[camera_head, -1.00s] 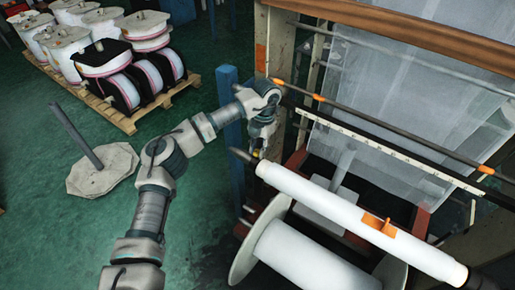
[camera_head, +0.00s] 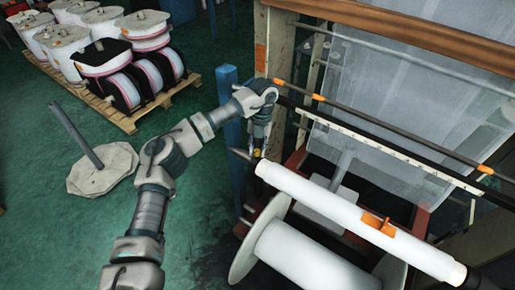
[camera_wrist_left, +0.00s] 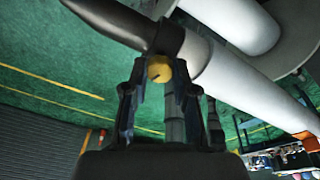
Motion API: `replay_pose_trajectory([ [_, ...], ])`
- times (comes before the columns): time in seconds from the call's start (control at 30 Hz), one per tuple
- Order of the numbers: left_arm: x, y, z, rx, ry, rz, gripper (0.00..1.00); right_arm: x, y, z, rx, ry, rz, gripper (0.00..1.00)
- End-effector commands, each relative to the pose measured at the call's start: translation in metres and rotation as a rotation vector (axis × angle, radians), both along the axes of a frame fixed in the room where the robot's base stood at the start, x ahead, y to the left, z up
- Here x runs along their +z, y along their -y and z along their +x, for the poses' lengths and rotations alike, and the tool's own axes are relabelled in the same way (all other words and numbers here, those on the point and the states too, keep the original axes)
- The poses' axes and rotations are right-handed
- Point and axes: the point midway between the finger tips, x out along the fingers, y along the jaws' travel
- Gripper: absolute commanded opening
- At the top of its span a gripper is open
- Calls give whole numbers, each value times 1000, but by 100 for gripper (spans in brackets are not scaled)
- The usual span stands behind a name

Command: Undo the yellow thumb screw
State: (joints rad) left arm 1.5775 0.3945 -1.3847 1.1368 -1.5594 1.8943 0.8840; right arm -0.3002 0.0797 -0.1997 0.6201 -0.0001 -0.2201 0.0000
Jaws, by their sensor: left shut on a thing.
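The yellow thumb screw (camera_wrist_left: 159,69) sits between the fingertips of my left gripper (camera_wrist_left: 160,82) in the left wrist view. The gripper is shut on it. The screw is at the dark collar near the end of the white roll (camera_wrist_left: 240,82). In the head view my left gripper (camera_head: 258,150) reaches down to the left end of the white roll (camera_head: 340,212), beside its dark pointed shaft end (camera_head: 240,154). The screw is mostly hidden there by the gripper. My right gripper is not in view.
A blue post (camera_head: 229,120) stands close to my left forearm. A pallet (camera_head: 130,118) of spools and an octagonal base (camera_head: 103,172) with a rod are at left.

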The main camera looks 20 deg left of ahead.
Motion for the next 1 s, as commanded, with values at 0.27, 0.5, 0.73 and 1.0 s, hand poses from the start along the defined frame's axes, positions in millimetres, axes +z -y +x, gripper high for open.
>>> replay_pose_trajectory([
  [0.27, -1, 0, 1, 1, 3, 1, 0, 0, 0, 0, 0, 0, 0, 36],
  [0.5, 0, 0, 0, 0, 3, 0, 53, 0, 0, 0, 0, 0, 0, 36],
  [0.73, 5, 0, 0, 0, 4, 0, 53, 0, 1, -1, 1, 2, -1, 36],
  [1.0, 54, 3, 10, 1, 5, 1, 53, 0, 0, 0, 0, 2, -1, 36],
])
